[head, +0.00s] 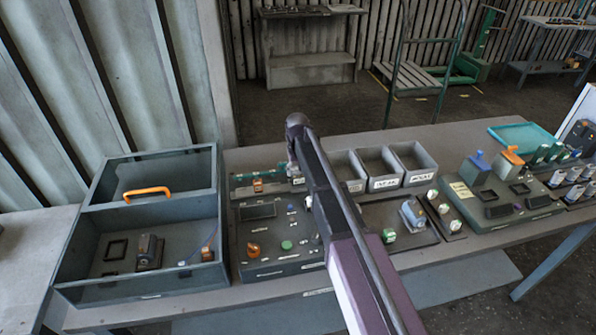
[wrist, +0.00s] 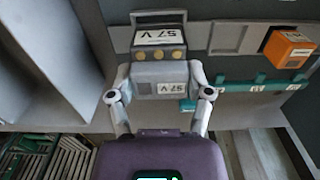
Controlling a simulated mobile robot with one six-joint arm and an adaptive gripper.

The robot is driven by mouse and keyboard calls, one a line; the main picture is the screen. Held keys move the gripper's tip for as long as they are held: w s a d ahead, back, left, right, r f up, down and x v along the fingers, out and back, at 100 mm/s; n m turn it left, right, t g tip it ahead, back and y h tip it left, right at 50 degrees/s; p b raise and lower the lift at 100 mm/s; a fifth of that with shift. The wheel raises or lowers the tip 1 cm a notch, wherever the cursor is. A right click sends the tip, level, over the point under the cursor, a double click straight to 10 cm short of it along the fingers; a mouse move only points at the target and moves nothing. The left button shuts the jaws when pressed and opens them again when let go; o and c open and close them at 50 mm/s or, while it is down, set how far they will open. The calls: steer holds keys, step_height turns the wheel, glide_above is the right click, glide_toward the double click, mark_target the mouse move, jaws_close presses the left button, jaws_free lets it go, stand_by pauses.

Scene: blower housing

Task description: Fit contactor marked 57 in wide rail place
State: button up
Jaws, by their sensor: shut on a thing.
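In the wrist view a grey contactor (wrist: 158,68) with several brass-coloured round terminals and pale labels reading "57 V" sits between the fingers of my gripper (wrist: 161,88). The gripper is shut on its sides. A teal rail (wrist: 250,87) with small white labels runs to the right of the contactor and partly behind it. An orange block (wrist: 289,48) stands at the rail's right part. In the head view the teal rail (head: 240,188) and orange block (head: 258,185) are at the back of a dark panel; my arm hides much of the gripper area. The contactor's underside and any contact with the rail are hidden.
A grey open box (head: 70,255) with an orange handle (head: 147,193) stands left of the panel (head: 262,268). Grey bins (head: 412,182) stand to the right behind my arm. Further right is another panel (head: 480,222) with blue and orange-topped parts.

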steer(key=shift+s+f+b, duration=0.1)
steer(key=shift+f+b, duration=1)
stand_by(1.7)
steer(key=o, duration=1.1)
steer(key=shift+c, duration=0.2)
steer(key=shift+r, duration=0.1)
